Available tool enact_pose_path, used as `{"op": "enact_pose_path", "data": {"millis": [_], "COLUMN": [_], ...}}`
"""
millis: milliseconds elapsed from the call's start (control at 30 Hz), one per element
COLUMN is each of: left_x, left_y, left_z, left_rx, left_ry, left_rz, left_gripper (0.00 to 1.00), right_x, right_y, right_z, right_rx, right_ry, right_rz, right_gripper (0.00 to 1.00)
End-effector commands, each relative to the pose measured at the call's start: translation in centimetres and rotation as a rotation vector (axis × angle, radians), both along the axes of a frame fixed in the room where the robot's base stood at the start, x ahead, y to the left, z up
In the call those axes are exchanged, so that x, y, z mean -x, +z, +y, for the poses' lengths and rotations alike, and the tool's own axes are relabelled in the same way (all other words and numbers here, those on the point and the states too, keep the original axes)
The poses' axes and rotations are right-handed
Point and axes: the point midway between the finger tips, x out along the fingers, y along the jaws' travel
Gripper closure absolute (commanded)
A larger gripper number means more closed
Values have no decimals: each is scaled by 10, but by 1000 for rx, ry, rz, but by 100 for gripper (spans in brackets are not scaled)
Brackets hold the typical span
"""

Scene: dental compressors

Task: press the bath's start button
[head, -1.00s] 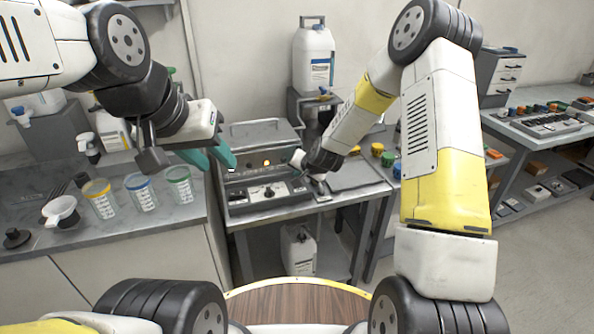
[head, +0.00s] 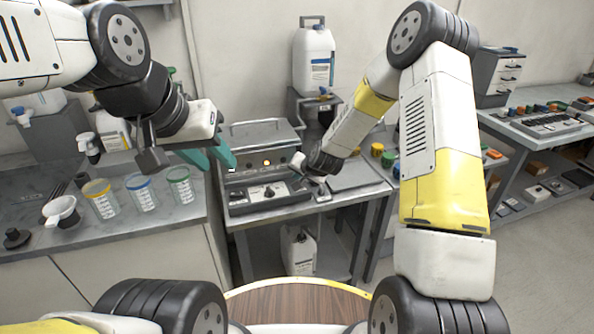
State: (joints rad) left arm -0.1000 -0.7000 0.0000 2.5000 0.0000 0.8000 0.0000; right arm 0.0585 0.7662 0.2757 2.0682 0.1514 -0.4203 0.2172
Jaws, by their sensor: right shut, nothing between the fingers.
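The bath (head: 262,135) is a grey metal box with a lid handle, standing on the middle bench against the wall. Its front has small lit spots and a lower control panel (head: 268,193) with a dial. I cannot make out which control is the start button. My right gripper (head: 298,161) is shut and empty, at the right end of the bath's front. Its fingers are small here, and I cannot tell whether they touch the bath. My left gripper (head: 219,166) has teal fingers spread apart, empty, in front of the bath's left side.
Several measuring cups with coloured rims, one of them blue (head: 142,192), stand on the left bench. A white jug (head: 314,58) stands on a raised stand behind the bath. A flat grey plate (head: 355,172) lies to the right. A white canister (head: 300,252) is below.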

Motion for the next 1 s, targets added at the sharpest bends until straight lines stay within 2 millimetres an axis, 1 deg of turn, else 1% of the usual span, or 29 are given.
{"op": "enact_pose_path", "data": {"millis": [600,1000], "left_x": [0,0], "left_y": [0,0], "left_z": [0,0], "left_rx": [0,0], "left_ry": [0,0], "left_rz": [0,0], "left_gripper": [64,64], "right_x": [0,0], "right_y": [-8,-5], "right_z": [0,0], "right_rx": [0,0], "right_ry": [-1,0], "right_rz": [2,0], "right_gripper": [100,100]}}
